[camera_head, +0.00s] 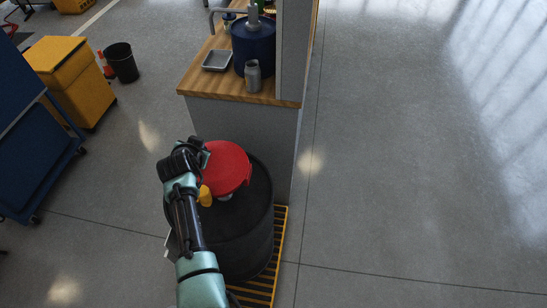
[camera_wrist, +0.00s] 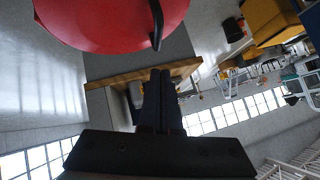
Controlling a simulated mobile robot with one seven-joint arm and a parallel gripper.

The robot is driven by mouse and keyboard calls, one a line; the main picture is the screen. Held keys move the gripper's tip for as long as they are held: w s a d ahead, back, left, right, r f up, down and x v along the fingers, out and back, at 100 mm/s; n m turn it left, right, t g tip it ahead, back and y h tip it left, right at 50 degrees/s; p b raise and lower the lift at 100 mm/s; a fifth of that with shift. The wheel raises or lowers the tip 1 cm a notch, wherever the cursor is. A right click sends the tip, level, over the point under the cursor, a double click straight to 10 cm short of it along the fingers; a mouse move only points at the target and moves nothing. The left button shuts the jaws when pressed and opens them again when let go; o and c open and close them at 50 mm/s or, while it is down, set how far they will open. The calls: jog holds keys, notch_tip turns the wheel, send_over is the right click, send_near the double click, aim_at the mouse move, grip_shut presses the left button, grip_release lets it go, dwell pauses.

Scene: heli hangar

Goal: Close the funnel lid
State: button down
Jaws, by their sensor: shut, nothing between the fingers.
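The round red funnel lid (camera_head: 228,167) is above the top of a black drum (camera_head: 250,225). Its exact angle is hard to tell. A small yellow part (camera_head: 205,195) shows below its left edge. The funnel body is mostly hidden. My gripper (camera_head: 205,157) is at the lid's left edge in the head view, its fingers mostly hidden by my wrist. In the wrist view the red lid (camera_wrist: 100,22) fills the top, with a black curved handle (camera_wrist: 157,25) at its edge. My shut, empty fingers (camera_wrist: 159,75) point toward that handle; contact cannot be told.
The drum stands on a yellow slatted pallet (camera_head: 262,287). Behind it is a wooden-topped counter (camera_head: 215,88) with a grey tray (camera_head: 217,60), a blue container (camera_head: 253,45) and a grey bottle (camera_head: 253,75). A blue cabinet (camera_head: 30,130) stands left. Floor to the right is clear.

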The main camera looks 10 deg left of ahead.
jog(key=a+f+b, duration=0.1)
jog(key=f+h+b, duration=0.1)
jog(key=f+b, duration=0.1)
jog(key=shift+a+n, duration=0.35)
jog(key=shift+n, duration=0.05)
jog(key=f+b, duration=0.1)
jog(key=b, duration=0.1)
jog(key=shift+a+b, duration=0.3)
jog(key=shift+a, duration=0.1)
jog(key=shift+s+f, duration=0.1)
